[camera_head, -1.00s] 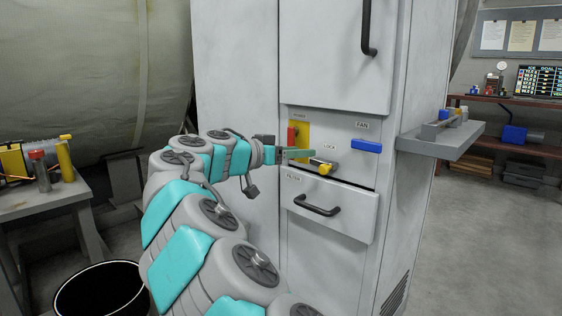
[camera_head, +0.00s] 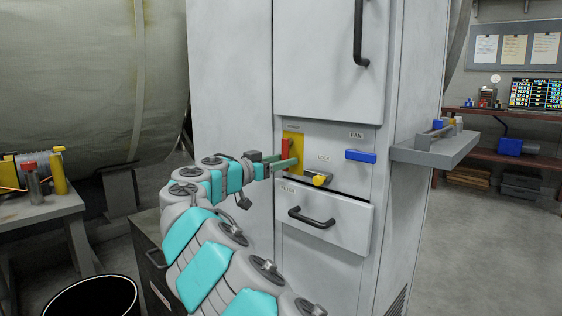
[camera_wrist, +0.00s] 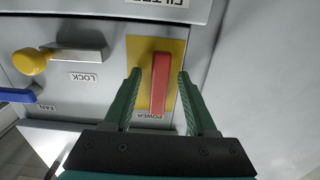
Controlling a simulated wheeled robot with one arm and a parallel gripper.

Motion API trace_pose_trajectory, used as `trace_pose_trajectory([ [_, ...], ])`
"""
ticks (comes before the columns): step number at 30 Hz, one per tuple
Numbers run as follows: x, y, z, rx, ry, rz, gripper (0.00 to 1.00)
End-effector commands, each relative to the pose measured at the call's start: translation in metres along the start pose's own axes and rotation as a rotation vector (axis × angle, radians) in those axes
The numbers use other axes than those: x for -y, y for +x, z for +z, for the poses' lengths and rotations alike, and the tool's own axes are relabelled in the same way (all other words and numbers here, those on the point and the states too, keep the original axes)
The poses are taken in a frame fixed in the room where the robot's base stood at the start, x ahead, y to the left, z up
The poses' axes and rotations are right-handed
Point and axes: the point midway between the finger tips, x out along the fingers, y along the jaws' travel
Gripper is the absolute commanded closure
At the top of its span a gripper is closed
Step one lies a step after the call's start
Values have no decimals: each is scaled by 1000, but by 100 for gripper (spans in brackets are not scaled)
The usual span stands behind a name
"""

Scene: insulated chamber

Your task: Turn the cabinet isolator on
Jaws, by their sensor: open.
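The cabinet isolator is a red handle (camera_head: 284,149) on a yellow plate (camera_head: 298,150) under a POWER label on the grey cabinet front. In the wrist view the red handle (camera_wrist: 160,82) lies along the picture's vertical, in front of the yellow plate (camera_wrist: 145,50). My gripper (camera_head: 290,163) is at the handle in the head view. In the wrist view my gripper (camera_wrist: 159,75) is open, with one green finger on each side of the handle and a gap showing on both sides. The fingers partly cover the plate in the head view.
A yellow-knobbed lock (camera_head: 320,180) sits right of the plate, with a blue fan handle (camera_head: 361,156) further right. A filter drawer (camera_head: 340,222) with a black handle is below. A side shelf (camera_head: 430,152) juts from the cabinet's right. A table (camera_head: 40,210) stands left.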

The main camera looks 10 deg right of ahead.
Motion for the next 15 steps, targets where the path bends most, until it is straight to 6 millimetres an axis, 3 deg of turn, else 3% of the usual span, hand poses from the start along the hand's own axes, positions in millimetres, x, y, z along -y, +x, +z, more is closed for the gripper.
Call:
trace_pose_trajectory([
  [7,0,1,0,0,0,0,43],
  [15,0,1,0,0,0,0,72],
])
